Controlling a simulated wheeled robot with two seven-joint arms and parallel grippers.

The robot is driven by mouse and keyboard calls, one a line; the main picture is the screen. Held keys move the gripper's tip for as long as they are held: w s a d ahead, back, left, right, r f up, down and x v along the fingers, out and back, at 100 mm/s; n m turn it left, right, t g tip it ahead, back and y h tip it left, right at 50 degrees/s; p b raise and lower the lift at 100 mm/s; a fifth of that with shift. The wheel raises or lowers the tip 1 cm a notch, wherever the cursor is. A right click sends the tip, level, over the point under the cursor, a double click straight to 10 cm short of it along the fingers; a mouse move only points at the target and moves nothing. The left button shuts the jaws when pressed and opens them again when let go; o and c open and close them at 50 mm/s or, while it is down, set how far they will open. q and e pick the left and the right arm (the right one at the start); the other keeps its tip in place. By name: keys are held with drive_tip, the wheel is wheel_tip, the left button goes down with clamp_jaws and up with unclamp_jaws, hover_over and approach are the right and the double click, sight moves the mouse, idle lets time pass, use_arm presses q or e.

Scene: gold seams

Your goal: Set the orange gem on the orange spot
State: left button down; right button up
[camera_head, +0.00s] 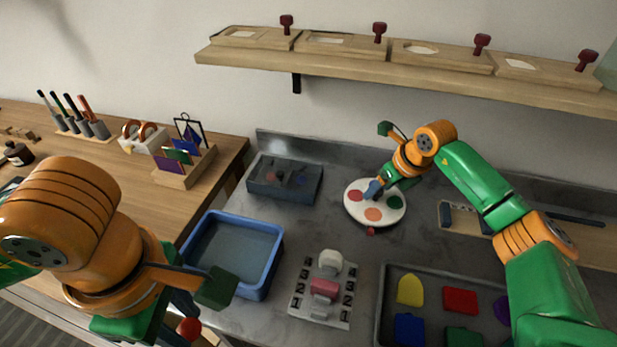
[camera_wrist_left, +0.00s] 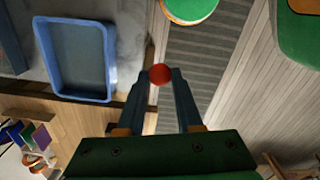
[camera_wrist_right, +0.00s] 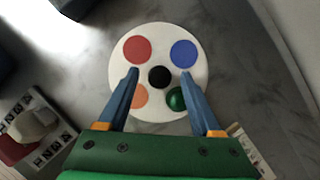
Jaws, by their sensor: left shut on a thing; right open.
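A white round palette (camera_head: 350,214) lies on the grey counter with red, green and orange spots; the orange spot (camera_head: 373,214) faces the front, and it also shows in the right wrist view (camera_wrist_right: 140,96). The right wrist view adds a blue spot and a black centre. My left gripper (camera_wrist_left: 160,78) is shut on a small round red gem (camera_wrist_left: 160,75), held left of the counter's front; the gem looks red rather than orange. My right gripper (camera_wrist_right: 160,80) is open and empty over the palette. A small dark red piece (camera_head: 370,231) sits at the palette's front edge.
A blue tray (camera_head: 273,262) lies between my left gripper and the palette. A number block (camera_head: 324,290) and a tray of coloured shapes (camera_head: 383,300) stand in front. A grey box (camera_head: 284,180) is left of the palette. A shelf (camera_head: 400,78) hangs above.

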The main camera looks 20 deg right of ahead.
clamp_jaws()
idle(1.4)
